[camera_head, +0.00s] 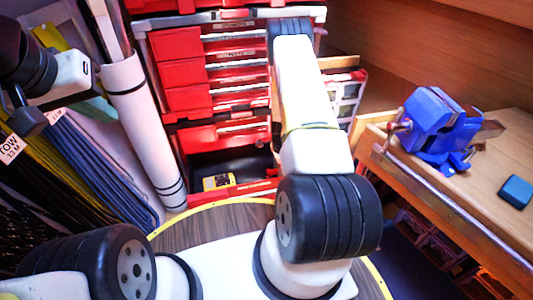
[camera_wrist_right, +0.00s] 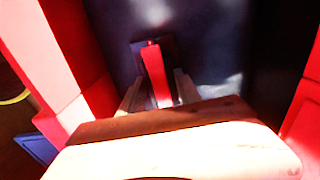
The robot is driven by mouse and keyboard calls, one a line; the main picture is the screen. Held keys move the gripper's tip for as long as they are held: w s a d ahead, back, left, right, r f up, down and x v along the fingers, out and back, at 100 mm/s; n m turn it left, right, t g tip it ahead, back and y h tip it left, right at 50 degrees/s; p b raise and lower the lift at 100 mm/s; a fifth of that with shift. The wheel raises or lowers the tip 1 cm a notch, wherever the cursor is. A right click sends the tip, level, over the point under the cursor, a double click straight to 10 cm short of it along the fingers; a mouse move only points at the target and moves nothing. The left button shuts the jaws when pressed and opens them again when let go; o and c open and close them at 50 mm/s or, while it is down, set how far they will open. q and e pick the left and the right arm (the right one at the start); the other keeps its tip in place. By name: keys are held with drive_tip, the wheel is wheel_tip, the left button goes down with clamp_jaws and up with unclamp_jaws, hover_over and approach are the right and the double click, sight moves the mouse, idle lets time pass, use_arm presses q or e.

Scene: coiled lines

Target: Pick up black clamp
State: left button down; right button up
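In the right wrist view, a thin red bar (camera_wrist_right: 157,75) with a small black plate at its far end stands inside a dark recess. It may be part of the black clamp, but I cannot tell for certain. Two pale upright pieces flank the bar, and I cannot tell whether they are my fingers. A wooden piece (camera_wrist_right: 165,125) crosses the front and hides what lies below. In the head view, my right arm reaches to the drawer cabinet and its gripper is hidden. My left gripper (camera_head: 28,118) is at the left edge, partly seen, and its opening is unclear.
A red drawer cabinet (camera_head: 180,45) stands ahead, with a yellow item (camera_head: 218,182) in its low dark compartment. A blue vise (camera_head: 435,125) and a dark blue block (camera_head: 515,192) sit on the wooden bench (camera_head: 480,200) at right. A white roll (camera_head: 145,130) and hanging coiled lines (camera_head: 95,160) stand left.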

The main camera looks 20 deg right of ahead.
clamp_jaws()
drive_tip(key=shift+r, duration=0.1)
